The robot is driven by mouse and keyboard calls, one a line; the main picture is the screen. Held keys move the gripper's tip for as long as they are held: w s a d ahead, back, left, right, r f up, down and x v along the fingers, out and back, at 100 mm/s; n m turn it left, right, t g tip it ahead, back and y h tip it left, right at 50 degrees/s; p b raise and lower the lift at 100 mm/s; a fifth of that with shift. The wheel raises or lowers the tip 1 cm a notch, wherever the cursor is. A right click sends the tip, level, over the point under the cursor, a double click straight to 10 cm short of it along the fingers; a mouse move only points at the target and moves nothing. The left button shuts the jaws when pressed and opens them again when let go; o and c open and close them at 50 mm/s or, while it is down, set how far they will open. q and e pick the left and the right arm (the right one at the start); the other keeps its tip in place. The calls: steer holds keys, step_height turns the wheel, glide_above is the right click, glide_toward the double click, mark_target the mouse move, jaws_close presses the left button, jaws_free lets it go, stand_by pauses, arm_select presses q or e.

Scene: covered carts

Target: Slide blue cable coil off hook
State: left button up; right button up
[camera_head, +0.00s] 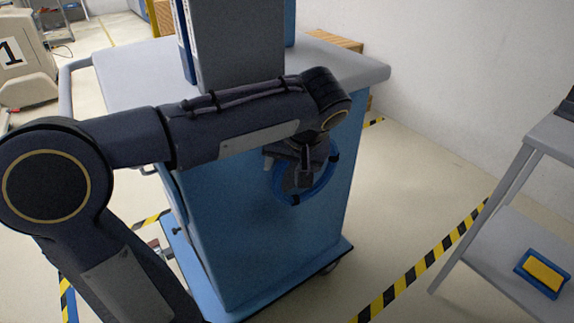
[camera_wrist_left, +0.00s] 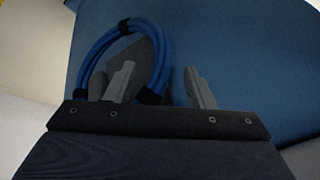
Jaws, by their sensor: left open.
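A blue cable coil (camera_head: 328,178) hangs against the blue side panel of a cart (camera_head: 240,230), partly hidden behind my left gripper (camera_head: 302,182) in the head view. The coil (camera_wrist_left: 159,60), with black ties, also shows in the left wrist view, at the upper left. There my left gripper (camera_wrist_left: 160,85) is open, with the coil's right side passing between its two fingers. The left finger overlaps the coil's opening and the right finger is outside the ring. A dark shape shows inside the ring; I cannot tell whether it is the hook. My right gripper is not in view.
The cart has a pale top (camera_head: 130,75) bearing a tall grey box (camera_head: 240,40). A grey shelf unit (camera_head: 500,255) stands at the right with a blue and yellow item (camera_head: 545,272) on it. Yellow-black tape (camera_head: 420,270) crosses the clear floor between them.

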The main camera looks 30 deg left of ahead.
mark_target(282, 169)
arm_select(q)
steer(key=b+x, duration=0.1)
steer(key=x, duration=0.4)
steer(key=shift+f, duration=0.1)
jaws_close()
steer(key=c, duration=0.6)
jaws_free()
jaws_close()
steer(key=shift+r, duration=0.25)
